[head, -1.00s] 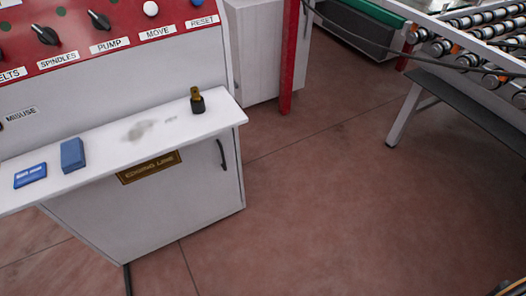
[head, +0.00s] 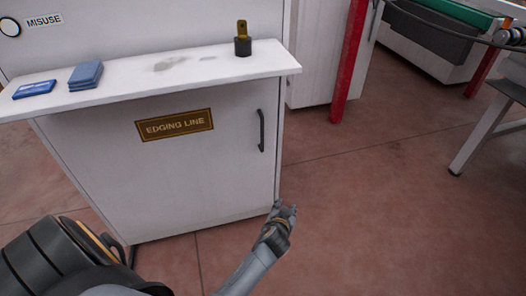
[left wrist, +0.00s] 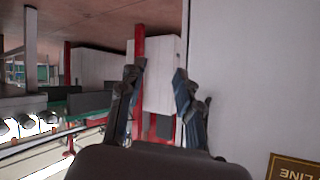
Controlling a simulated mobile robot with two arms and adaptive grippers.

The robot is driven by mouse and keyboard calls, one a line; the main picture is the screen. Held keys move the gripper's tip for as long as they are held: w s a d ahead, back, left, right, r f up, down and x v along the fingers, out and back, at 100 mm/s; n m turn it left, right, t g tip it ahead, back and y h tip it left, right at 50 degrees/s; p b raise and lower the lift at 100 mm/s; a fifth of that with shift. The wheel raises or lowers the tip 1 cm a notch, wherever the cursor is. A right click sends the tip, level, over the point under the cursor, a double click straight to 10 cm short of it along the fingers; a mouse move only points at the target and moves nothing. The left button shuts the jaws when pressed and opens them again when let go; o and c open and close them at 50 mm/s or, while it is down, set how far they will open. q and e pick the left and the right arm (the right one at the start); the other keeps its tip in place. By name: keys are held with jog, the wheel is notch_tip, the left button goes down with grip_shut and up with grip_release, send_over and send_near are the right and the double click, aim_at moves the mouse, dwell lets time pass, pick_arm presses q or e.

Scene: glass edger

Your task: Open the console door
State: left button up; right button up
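The white console door (head: 190,175) is closed, with a dark "EDGING LINE" plate (head: 174,124) on it. A dark vertical handle (head: 262,130) sits near its right edge. My left gripper (head: 287,207) shows below the handle near the door's lower right corner, apart from the handle. In the left wrist view, the gripper's two fingers (left wrist: 159,76) are spread with nothing between them. The console's white front (left wrist: 237,80) is on the right there, with the upside-down plate (left wrist: 292,167); the handle is not visible in that view. My right gripper is not in view.
The console shelf (head: 130,75) overhangs the door and holds a blue sponge stack (head: 86,75), a blue packet (head: 35,88) and a dark holder with a brass piece (head: 242,42). A red post (head: 349,60) stands behind right. The floor (head: 370,220) to the right is clear.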

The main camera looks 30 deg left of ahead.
pick_arm(q)
jog(key=w+a+r+n+t+y+b, duration=0.2)
jog(key=w+a+r+y+b, duration=0.15)
jog(key=r+b, duration=0.2)
jog(key=n+t+y+b, duration=0.1)
jog(key=n+y+b, duration=0.3)
jog(key=n+b, duration=0.15)
send_near(262, 130)
jog(key=shift+m, duration=0.45)
jog(key=b+x, duration=0.2)
jog(key=x, duration=0.7)
jog(key=shift+w+a+f, duration=0.1)
jog(key=shift+w+f, duration=0.05)
jog(key=shift+w, duration=0.1)
jog(key=shift+w+a, duration=0.4)
jog(key=shift+w, duration=0.1)
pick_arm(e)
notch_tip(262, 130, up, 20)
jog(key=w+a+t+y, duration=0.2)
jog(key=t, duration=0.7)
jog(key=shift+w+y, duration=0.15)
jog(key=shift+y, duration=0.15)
pick_arm(q)
grip_shut()
